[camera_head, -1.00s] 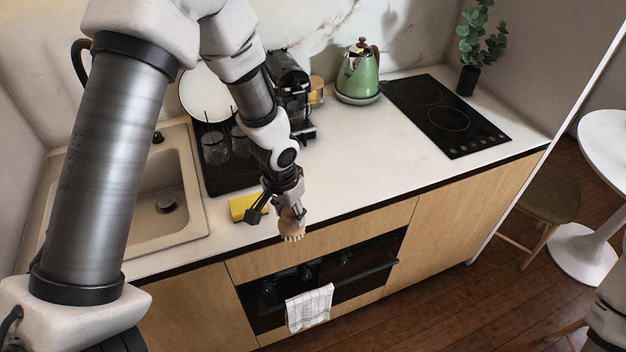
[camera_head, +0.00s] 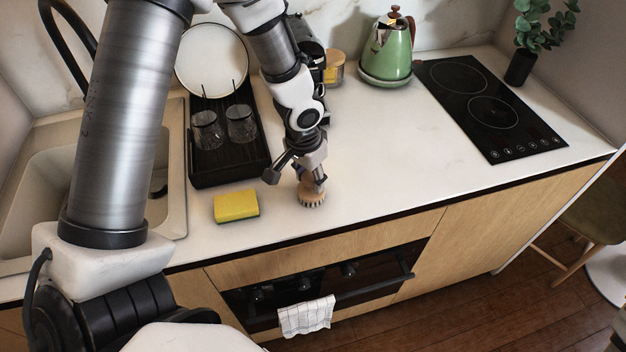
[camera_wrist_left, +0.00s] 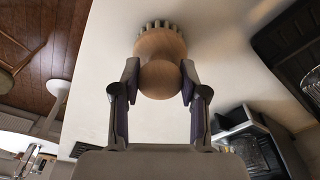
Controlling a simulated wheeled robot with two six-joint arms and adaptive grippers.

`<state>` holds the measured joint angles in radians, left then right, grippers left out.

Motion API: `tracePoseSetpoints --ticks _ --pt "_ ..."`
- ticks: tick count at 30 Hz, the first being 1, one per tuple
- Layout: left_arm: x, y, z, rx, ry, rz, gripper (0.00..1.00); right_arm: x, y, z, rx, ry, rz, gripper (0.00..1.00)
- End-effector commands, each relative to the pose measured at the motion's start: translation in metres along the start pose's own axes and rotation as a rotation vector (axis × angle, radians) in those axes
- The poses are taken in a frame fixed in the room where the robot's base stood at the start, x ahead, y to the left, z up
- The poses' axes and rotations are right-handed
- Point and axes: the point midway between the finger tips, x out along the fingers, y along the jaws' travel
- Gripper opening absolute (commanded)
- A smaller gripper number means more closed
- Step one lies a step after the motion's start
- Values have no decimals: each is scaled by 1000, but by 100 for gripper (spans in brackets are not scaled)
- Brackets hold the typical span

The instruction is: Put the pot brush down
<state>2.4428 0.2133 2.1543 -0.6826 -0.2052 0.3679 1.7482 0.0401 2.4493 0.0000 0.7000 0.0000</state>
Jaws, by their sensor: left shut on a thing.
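The pot brush (camera_head: 311,193) has a round wooden body with pale bristles on its lower side. My left gripper (camera_head: 310,180) is shut on the brush's wooden knob and points down over the counter (camera_head: 390,165). In the head view the bristles are at or just above the white countertop, right of the yellow sponge; I cannot tell whether they touch. In the left wrist view the brush (camera_wrist_left: 160,62) sits between the two fingers, bristles facing away from the gripper. My right gripper is not in view.
A yellow sponge (camera_head: 236,206) lies left of the brush. A black dish rack (camera_head: 226,168) with glasses and a plate stands behind it. The green kettle (camera_head: 388,50) and black hob (camera_head: 490,108) are farther right. The counter between brush and hob is clear.

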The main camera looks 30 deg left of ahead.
Motion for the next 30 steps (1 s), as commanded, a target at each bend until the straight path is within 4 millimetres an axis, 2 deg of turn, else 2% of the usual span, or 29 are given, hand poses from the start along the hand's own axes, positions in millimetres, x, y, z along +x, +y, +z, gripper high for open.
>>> tracePoseSetpoints --ticks 4,9,10,12,20,23,26,30 --pt "-2 0 0 0 -1 1 0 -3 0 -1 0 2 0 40" --pt "4 0 0 -1 -1 0 0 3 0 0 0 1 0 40" --pt "3 0 0 -1 -1 0 50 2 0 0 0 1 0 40" --pt "2 0 0 -1 -1 0 68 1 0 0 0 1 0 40" --pt "2 0 0 0 -1 0 68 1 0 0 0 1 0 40" --pt "-4 0 0 0 -1 0 68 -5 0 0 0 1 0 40" --pt "-17 0 -1 -1 3 -1 68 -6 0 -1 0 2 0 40" --pt "-51 0 -2 -1 6 0 68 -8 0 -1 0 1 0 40"
